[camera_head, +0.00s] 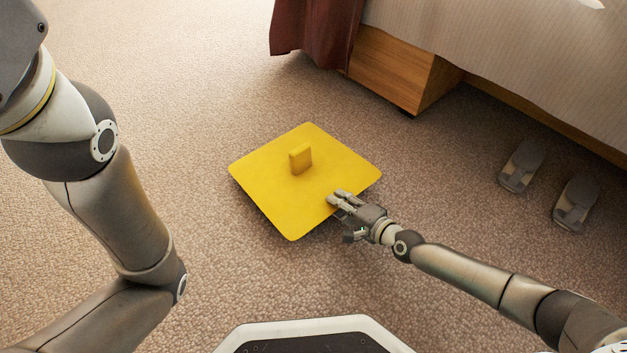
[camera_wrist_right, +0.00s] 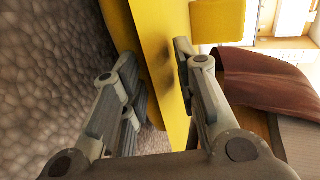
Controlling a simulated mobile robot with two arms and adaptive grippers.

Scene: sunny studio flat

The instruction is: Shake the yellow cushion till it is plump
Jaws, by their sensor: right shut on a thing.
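The yellow cushion (camera_head: 262,181) is a flat square slab with a small upright yellow block on its top face. It shows in the middle of the head view, over the carpet. My right gripper (camera_head: 338,201) is shut on its near right edge. In the right wrist view the cushion's edge (camera_wrist_right: 160,75) runs between the two fingers, and the block (camera_wrist_right: 217,21) shows behind it. I cannot tell whether the cushion touches the floor. The left arm comes in at the left of the head view, but its gripper is outside the picture.
A bed with a wooden base (camera_head: 395,70) and a dark red cloth (camera_head: 318,35) stands at the upper right. Two grey slippers (camera_head: 521,165) lie on the carpet (camera_head: 180,80) beside it. The carpet left of and behind the cushion is clear.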

